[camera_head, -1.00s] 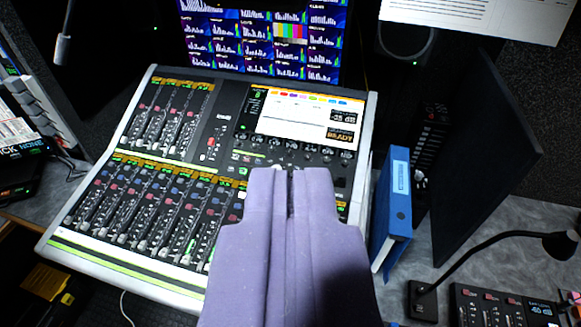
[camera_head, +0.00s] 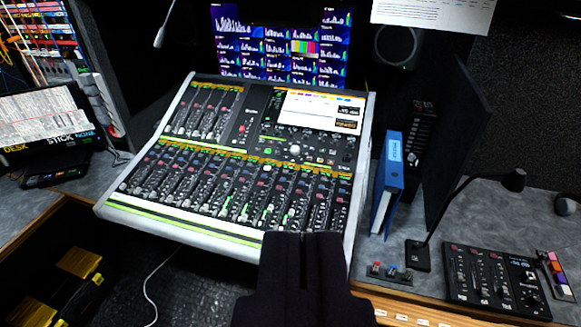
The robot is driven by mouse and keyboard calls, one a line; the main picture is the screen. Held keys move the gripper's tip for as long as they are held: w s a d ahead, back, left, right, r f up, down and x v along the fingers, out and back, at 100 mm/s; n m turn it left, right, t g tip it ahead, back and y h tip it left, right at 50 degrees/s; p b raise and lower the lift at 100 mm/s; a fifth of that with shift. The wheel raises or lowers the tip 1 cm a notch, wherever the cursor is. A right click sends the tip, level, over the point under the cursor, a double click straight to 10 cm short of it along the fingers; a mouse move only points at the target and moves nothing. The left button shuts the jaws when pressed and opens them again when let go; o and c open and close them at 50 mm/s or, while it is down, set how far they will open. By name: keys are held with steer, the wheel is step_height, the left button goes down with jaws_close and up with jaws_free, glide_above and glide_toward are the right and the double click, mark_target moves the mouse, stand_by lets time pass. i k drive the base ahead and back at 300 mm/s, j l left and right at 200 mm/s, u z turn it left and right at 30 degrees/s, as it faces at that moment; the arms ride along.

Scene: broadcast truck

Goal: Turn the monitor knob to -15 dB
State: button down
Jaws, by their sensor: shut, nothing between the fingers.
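The mixing console (camera_head: 225,232) stands on the desk, tilted towards me. A pale round knob (camera_head: 294,150) sits below its screen, above the lower fader rows. It looks like the monitor knob, but I cannot read its label or pointer. The console's screen (camera_head: 305,108) has a small dark level box (camera_head: 348,111) at its right; its figures are too small to read surely. My gripper (camera_head: 302,234) is shut and empty, dark in shadow, at the bottom of the view. In the picture its tips lie below the knob, over the console's front edge, and appear apart from it.
A blue binder (camera_head: 387,185) stands upright right of the console. A gooseneck lamp (camera_head: 470,196) and a small control panel (camera_head: 495,280) are further right. A dark upright panel (camera_head: 460,140) rises behind them. A monitor wall (camera_head: 270,55) stands at the back.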

mark_target(295, 150)
steer(key=k, duration=0.15)
steer(key=i+j+z, duration=0.15)
steer(key=i+j, duration=0.2)
steer(key=i, duration=0.4)
steer(key=i+j+z, duration=0.2)
steer(key=i+j, duration=0.25)
steer(key=i, duration=0.3)
steer(key=i+j+z, duration=0.15)
steer(key=i+j, duration=0.45)
steer(key=i, duration=0.1)
